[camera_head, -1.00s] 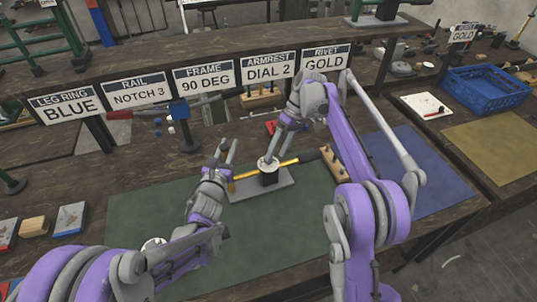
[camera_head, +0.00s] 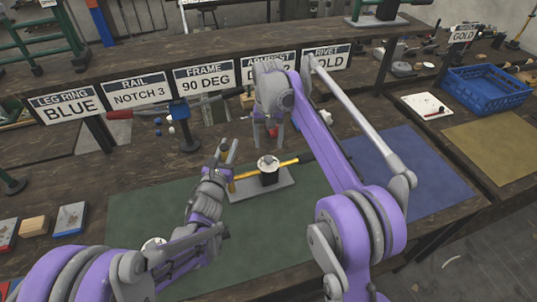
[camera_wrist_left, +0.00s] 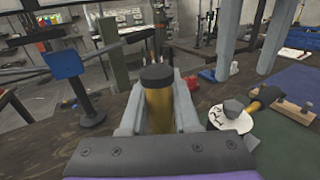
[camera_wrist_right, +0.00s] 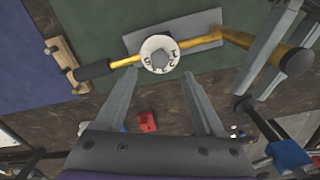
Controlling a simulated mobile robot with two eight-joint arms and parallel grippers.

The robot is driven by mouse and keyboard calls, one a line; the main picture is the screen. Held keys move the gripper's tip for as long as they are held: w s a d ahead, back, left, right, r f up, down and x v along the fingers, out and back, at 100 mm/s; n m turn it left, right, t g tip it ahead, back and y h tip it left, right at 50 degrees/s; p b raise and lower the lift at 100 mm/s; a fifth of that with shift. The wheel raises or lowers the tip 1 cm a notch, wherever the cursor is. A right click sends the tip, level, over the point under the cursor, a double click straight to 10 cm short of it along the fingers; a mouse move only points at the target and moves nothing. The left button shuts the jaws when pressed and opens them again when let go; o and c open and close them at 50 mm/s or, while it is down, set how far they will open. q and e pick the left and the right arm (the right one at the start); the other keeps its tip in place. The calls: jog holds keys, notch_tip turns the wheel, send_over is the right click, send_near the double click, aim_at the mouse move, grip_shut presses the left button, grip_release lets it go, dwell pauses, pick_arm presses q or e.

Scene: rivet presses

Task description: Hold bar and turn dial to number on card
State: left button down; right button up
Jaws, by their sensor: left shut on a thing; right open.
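The yellow bar (camera_head: 286,163) crosses a black holder on a grey plate (camera_head: 262,190). On top is a white dial (camera_head: 268,161) with a grey centre knob; its marks are too small to read surely in the right wrist view (camera_wrist_right: 160,54). My left gripper (camera_head: 229,158) is shut on the bar's left end, whose dark cap (camera_wrist_left: 157,74) shows between the fingers in the left wrist view. My right gripper (camera_head: 271,142) is open and empty, just behind the dial; its spread fingers point toward the dial. The armrest card (camera_head: 268,60) is partly covered by my right arm.
Other cards line the shelf edge, including the frame card (camera_head: 205,77). A wooden peg block (camera_wrist_right: 61,66) lies near the bar's dark end. A green mat (camera_head: 150,205) and blue mat (camera_head: 415,175) are mostly clear.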

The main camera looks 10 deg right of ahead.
aim_at(269, 158)
notch_tip(269, 158, down, 6)
jog(key=shift+f, duration=0.25)
jog(key=shift+c, duration=0.2)
grip_shut()
